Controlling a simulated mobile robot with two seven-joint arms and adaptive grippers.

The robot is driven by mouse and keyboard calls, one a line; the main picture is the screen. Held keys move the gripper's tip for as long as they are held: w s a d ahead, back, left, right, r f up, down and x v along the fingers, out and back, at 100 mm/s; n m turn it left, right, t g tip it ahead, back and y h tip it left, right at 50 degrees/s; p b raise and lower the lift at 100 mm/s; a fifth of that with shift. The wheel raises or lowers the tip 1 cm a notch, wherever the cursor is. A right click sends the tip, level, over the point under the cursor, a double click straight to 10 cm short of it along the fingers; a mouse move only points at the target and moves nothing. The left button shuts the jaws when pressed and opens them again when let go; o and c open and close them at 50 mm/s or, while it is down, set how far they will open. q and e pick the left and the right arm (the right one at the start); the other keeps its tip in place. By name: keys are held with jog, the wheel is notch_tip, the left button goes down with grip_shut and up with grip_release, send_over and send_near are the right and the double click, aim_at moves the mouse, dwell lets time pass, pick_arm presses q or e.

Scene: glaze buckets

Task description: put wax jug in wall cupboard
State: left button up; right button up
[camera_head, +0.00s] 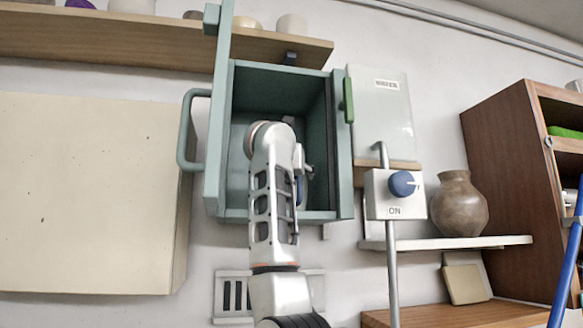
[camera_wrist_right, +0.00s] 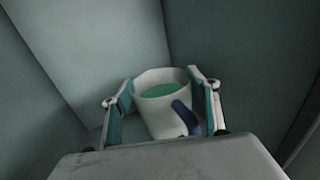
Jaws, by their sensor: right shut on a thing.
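The wall cupboard (camera_head: 345,207) is a teal box on the wall in the head view, with its door (camera_head: 212,120) swung open at the left. My right arm reaches up into it from below. My right gripper (camera_wrist_right: 160,86) is inside the cupboard, its fingers shut on the wax jug (camera_wrist_right: 153,108). The jug is white with green content and a blue handle, as the right wrist view shows. In the head view my arm hides most of the gripper and jug. Whether the jug touches the cupboard floor cannot be told. My left gripper is in neither view.
A brown vase (camera_head: 458,205) stands on a small shelf. A cream panel (camera_head: 80,190) is at the left.

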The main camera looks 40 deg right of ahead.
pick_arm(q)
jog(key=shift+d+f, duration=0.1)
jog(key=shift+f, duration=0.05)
pick_arm(e)
jog(key=shift+s, duration=0.1)
jog(key=o, duration=2)
jog(key=shift+f, duration=0.1)
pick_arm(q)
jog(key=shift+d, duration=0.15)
pick_arm(e)
jog(key=shift+o, duration=0.2)
pick_arm(q)
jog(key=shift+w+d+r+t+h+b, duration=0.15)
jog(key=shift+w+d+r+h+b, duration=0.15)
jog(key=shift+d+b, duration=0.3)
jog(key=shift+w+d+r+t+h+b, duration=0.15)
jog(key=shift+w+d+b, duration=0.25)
jog(key=shift+b, duration=0.35)
pick_arm(e)
jog(key=v, duration=0.7)
jog(key=shift+a, duration=0.25)
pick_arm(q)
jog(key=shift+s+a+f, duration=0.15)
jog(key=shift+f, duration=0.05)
pick_arm(e)
jog(key=shift+s, duration=0.15)
